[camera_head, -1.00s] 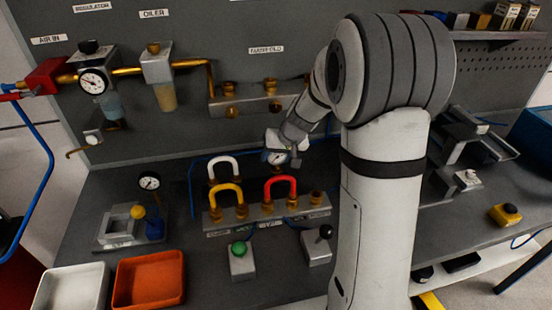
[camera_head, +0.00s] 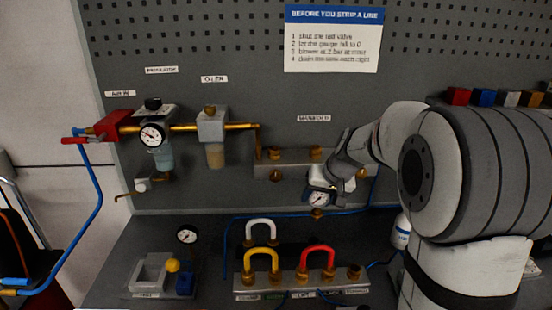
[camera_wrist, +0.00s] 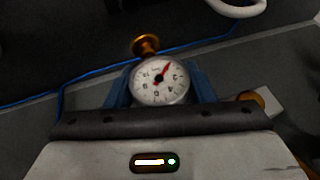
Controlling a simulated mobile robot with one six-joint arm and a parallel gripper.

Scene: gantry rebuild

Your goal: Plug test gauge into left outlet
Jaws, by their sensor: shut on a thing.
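My gripper (camera_head: 318,190) is shut on a small round test gauge (camera_head: 319,199) with a white dial. In the wrist view the dial (camera_wrist: 160,82), with a red needle, sits between the blue fingers, and its brass fitting (camera_wrist: 145,45) sticks out free beyond the dial. The grey manifold (camera_head: 293,158) is on the back panel behind and above the gauge. Its left outlet (camera_head: 275,174) is a brass port, uncovered, left of my gripper and apart from the gauge. Another brass port (camera_head: 362,173) shows to the right. My wrist hides the manifold's middle front.
A blue hose (camera_head: 340,213) runs along the panel's foot. The regulator gauge (camera_head: 152,135) and oiler (camera_head: 212,140) stand left.

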